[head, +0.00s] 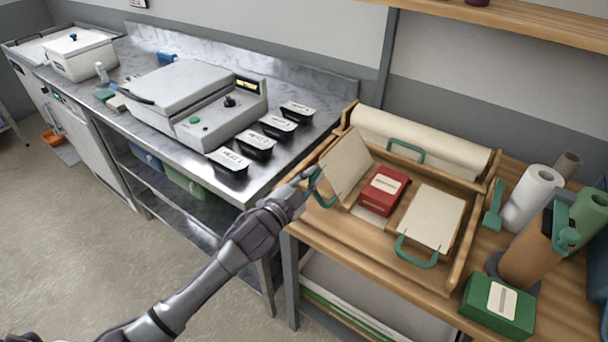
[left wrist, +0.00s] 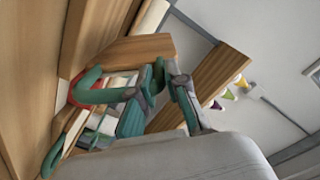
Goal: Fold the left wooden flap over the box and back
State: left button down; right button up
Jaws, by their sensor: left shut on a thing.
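The left flap (head: 345,165), a pale panel with wooden edges, stands tilted up at the left of the wooden station (head: 465,270). Its green loop handle (head: 319,190) is on the outer left side. My left gripper (head: 311,178) is at this handle and shut on it; the handle also shows in the left wrist view (left wrist: 90,94), by the gripper fingers (left wrist: 165,85). The red box (head: 383,190) with a white label lies in the middle, to the right of the raised flap and apart from it. My right gripper is not in view.
A right flap (head: 432,216) lies with a green handle (head: 416,252) in front. A paper roll (head: 425,140) and another green handle (head: 406,151) are behind. A green box (head: 497,305) and rolls (head: 533,197) crowd the right. A steel counter with black containers (head: 255,147) stands left.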

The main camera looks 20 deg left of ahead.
pick_arm(q)
jog(key=s+d+r+m+p, duration=0.1)
jog(key=s+d+m+p, duration=0.1)
jog(key=d+m, duration=0.7)
jog(key=shift+s+d+r+m, duration=0.25)
jog(key=shift+s+r+m, duration=0.1)
jog(key=shift+s+m, duration=0.55)
jog(key=shift+w, duration=0.15)
jog(key=c, duration=1.2)
grip_release()
jog(key=v, duration=1.2)
